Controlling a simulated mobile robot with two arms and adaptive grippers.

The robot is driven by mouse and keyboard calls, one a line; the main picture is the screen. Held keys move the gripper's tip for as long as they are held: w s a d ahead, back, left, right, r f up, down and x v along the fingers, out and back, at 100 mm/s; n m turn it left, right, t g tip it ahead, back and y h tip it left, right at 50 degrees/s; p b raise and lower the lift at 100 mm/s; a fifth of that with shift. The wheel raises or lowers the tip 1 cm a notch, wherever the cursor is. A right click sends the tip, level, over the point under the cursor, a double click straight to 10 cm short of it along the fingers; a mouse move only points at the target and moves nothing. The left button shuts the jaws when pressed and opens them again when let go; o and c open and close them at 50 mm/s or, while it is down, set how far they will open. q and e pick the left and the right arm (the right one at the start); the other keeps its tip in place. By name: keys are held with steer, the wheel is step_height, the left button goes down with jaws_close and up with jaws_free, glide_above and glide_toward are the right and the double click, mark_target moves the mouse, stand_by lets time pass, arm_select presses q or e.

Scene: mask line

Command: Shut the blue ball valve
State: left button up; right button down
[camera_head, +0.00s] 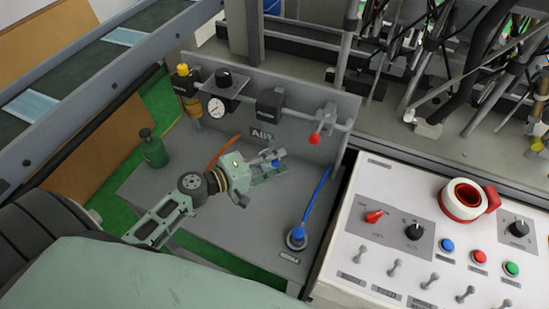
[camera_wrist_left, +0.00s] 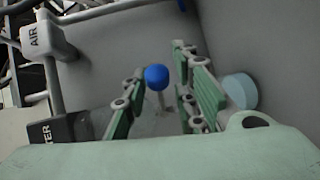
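The blue ball valve's round blue knob (camera_wrist_left: 157,76) sits on a thin pale stem in the left wrist view, between the fingers of my left gripper (camera_wrist_left: 160,97). In the head view only a small blue part of it (camera_head: 276,163) shows between the fingertips; the rest is hidden. My left gripper (camera_head: 272,165) is open, with a finger on either side of the knob. I cannot tell whether either finger touches it. My right gripper is not in view.
A red ball valve (camera_head: 315,138) is on the pipe behind, near the AIR label. A gauge (camera_head: 216,107) and black knob stand left. A blue hose (camera_head: 318,205) runs to a blue-topped fitting (camera_head: 297,235). A control panel (camera_head: 400,258) with a tape roll (camera_head: 466,198) lies right.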

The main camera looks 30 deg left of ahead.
arm_select(q)
jaws_close()
steer(key=shift+s+f, duration=0.1)
